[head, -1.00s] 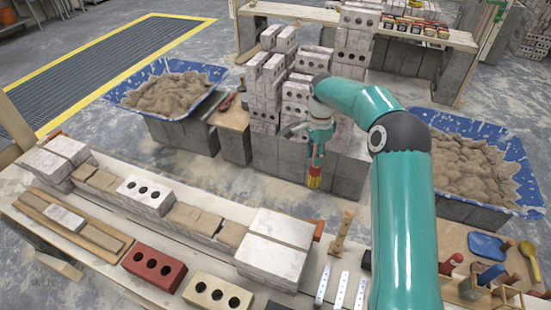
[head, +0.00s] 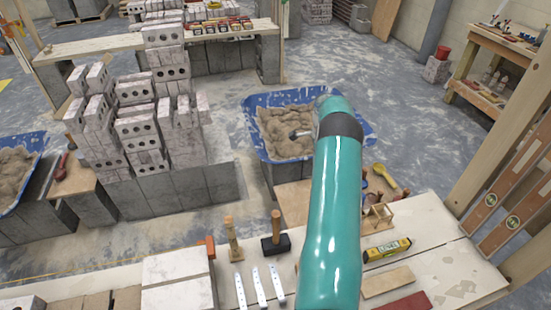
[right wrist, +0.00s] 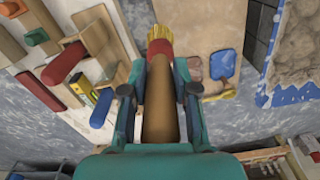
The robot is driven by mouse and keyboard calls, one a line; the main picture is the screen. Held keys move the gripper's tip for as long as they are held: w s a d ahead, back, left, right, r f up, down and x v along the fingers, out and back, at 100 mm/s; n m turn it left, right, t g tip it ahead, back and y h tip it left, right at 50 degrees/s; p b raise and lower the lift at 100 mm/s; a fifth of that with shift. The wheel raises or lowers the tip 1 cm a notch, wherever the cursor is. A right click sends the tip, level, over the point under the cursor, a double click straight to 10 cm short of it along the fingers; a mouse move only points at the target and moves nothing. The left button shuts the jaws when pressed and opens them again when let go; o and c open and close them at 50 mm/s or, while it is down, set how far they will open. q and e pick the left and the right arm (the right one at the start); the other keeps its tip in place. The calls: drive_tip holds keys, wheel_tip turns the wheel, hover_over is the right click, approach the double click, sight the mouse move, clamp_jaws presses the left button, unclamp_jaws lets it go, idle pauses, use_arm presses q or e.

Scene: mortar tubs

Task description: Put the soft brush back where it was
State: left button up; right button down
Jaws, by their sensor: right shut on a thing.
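The soft brush (right wrist: 160,115) has a wooden handle, a red band and pale yellow bristles. In the right wrist view my right gripper (right wrist: 160,90) is shut on its handle, with the bristles beyond the fingertips. In the head view my right arm reaches out toward the right-hand mortar tub (head: 255,150), and the arm hides the brush. A wooden board (right wrist: 200,35) with a blue scoop (right wrist: 225,65) lies below the gripper in the wrist view. A small wooden rack (head: 377,215) stands near the bench, right of my arm. My left gripper is out of view.
A yellow scoop (head: 383,175) lies beyond the rack. A yellow level (head: 387,250), a black-headed mallet (head: 275,243) and several white-bladed tools lie on the front bench. The brick stack (head: 140,130) stands left of the tub. Upright timber stands at the right.

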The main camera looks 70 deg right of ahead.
drive_tip(key=s+m, duration=0.5)
drive_tip(key=s, duration=2.1)
wheel_tip(320, 180, down, 9)
drive_tip(key=b, duration=0.4)
drive_tip(key=shift+d+r+b, duration=0.15)
drive_tip(key=shift+d+b, duration=0.1)
drive_tip(key=shift+b, duration=0.15)
drive_tip(key=shift+f+b, duration=0.3)
drive_tip(key=shift+f, duration=0.1)
drive_tip(key=c, duration=0.8)
unclamp_jaws()
drive_tip(key=shift+r, duration=0.1)
